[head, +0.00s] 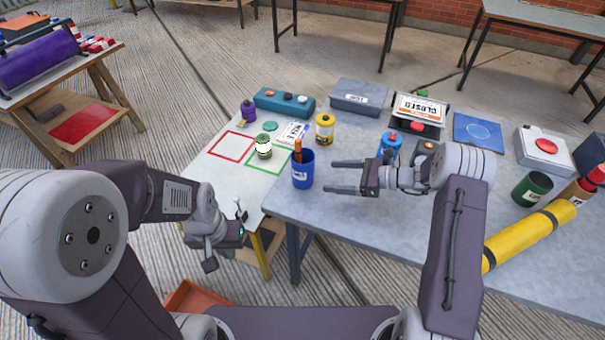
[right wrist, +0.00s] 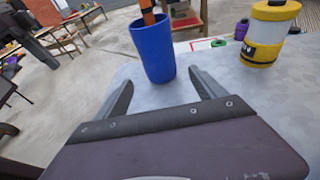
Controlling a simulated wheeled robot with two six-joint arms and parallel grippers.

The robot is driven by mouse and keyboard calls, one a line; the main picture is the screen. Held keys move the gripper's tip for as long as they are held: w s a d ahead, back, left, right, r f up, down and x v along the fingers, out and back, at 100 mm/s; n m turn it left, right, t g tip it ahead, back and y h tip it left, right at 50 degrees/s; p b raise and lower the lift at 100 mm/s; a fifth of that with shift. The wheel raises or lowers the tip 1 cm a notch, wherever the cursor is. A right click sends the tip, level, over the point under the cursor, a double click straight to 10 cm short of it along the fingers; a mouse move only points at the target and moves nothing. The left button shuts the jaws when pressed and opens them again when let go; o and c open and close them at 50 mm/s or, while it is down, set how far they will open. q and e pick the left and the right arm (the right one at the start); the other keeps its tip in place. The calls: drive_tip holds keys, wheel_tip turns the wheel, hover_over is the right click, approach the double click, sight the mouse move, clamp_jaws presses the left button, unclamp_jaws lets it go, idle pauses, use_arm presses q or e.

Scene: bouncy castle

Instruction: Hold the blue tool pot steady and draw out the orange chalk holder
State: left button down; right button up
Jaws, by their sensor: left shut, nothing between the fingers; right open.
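The blue tool pot (head: 302,173) stands upright on the grey table near its left front edge. The orange chalk holder (head: 298,150) stands in the pot with its upper end above the rim. My right gripper (head: 330,177) is open, just right of the pot, with its fingers pointing at it. In the right wrist view the pot (right wrist: 154,50) is ahead of the two spread fingers (right wrist: 165,85), and the holder (right wrist: 148,12) is cut off by the top edge. My left gripper (head: 240,220) is shut and empty, low and left of the pot, off the table's front edge.
A yellow jar (head: 325,128) is behind the pot. A blue jar (head: 390,147) stands behind my right gripper. A yellow roll (head: 528,236) lies at the right.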

sight(311, 176)
drive_tip(key=b+x, duration=0.2)
drive_tip(key=x, duration=0.6)
drive_tip(key=shift+a+f+b, duration=0.1)
drive_tip(key=shift+a+b, duration=0.05)
drive_tip(key=shift+b, duration=0.2)
drive_tip(key=shift+x, duration=0.8)
